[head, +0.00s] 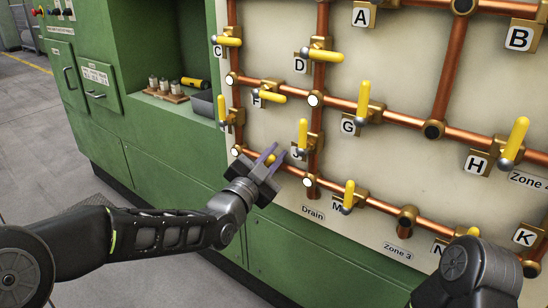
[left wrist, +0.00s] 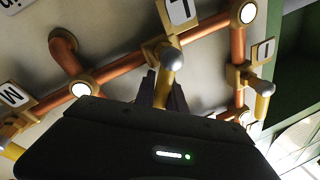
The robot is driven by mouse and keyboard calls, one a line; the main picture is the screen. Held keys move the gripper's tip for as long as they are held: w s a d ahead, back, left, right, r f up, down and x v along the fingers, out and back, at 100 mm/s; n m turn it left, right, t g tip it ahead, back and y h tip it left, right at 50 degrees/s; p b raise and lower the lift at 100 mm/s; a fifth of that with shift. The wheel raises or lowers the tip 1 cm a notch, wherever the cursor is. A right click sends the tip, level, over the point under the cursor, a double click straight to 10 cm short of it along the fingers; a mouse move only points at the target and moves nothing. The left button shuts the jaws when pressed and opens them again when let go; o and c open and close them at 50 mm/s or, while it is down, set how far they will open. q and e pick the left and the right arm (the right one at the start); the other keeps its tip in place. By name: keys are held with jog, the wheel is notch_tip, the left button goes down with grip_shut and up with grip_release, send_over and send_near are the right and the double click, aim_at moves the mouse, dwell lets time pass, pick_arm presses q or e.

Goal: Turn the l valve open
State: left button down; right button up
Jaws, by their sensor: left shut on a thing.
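The l valve sits on the lower copper pipe (head: 345,196), between the I and M valves. Its yellow handle (head: 271,159) shows between the fingers of my left gripper (head: 272,156). In the left wrist view the handle (left wrist: 162,92) runs down from a silver knob between the dark fingers (left wrist: 163,95). My left gripper is shut on this handle. The valve's label (left wrist: 180,10) is partly cut off at the top of the left wrist view, and my gripper hides it in the head view. My right gripper is out of view; only part of my right arm shows at bottom right.
Close by are the J valve (head: 303,134), I valve (head: 223,117) and M valve (head: 349,194), with yellow handles. Copper pipes cross the pale panel. The green cabinet (head: 165,185) stands left, with a recess holding small items. The grey floor (head: 130,270) is clear.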

aim_at(267, 165)
pick_arm(q)
jog(key=c, duration=1.4)
grip_release()
jog(key=shift+v, duration=3.95)
jog(key=shift+c, duration=0.2)
